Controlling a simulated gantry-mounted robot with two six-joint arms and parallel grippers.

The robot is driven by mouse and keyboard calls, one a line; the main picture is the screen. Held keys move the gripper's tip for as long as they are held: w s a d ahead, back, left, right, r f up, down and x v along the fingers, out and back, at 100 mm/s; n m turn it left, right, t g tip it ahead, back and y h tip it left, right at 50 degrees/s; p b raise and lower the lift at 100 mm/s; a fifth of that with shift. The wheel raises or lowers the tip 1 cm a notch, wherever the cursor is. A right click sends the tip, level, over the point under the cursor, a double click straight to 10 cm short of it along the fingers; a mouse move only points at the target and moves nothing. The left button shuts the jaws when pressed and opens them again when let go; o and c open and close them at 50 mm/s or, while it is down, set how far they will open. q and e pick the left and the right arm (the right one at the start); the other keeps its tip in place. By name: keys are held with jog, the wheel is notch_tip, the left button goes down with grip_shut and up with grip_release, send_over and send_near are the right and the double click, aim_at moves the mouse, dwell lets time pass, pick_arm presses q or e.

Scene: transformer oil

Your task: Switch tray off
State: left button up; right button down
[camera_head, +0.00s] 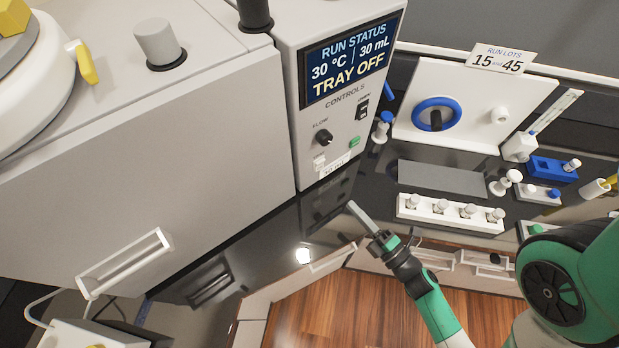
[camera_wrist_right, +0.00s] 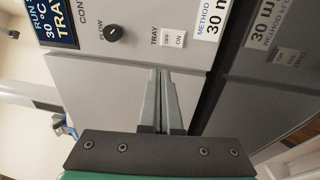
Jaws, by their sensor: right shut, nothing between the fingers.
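The control panel (camera_head: 345,140) has a dark display (camera_head: 348,62) reading "RUN STATUS, 30 °C, 30 mL, TRAY OFF". In the right wrist view, the white tray switch (camera_wrist_right: 173,39) sits on the panel with OFF and ON marks beside the word TRAY. In the head view it seems to be the small white part (camera_head: 319,162) below the flow knob. My right gripper (camera_head: 352,206) is shut and empty, below and in front of the panel. In the right wrist view its fingertips (camera_wrist_right: 160,72) point at the panel below the switch, seemingly apart from it. My left gripper is out of view.
A white rack (camera_head: 450,214) with several stoppered vials stands at right. The dark bench left of my gripper is mostly clear.

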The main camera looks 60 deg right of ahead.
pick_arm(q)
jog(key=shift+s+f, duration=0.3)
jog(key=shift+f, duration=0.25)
pick_arm(e)
jog(key=shift+s+d+f+m+g+h, duration=0.3)
jog(key=shift+s+d+f+g+h, duration=0.15)
jog(key=shift+s+f, duration=0.3)
jog(key=shift+r, duration=0.15)
pick_arm(q)
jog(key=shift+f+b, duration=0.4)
jog(key=shift+b, duration=0.05)
pick_arm(e)
send_near(322, 164)
jog(key=x, duration=0.7)
jog(key=shift+a+r, duration=0.1)
jog(key=shift+s, duration=0.1)
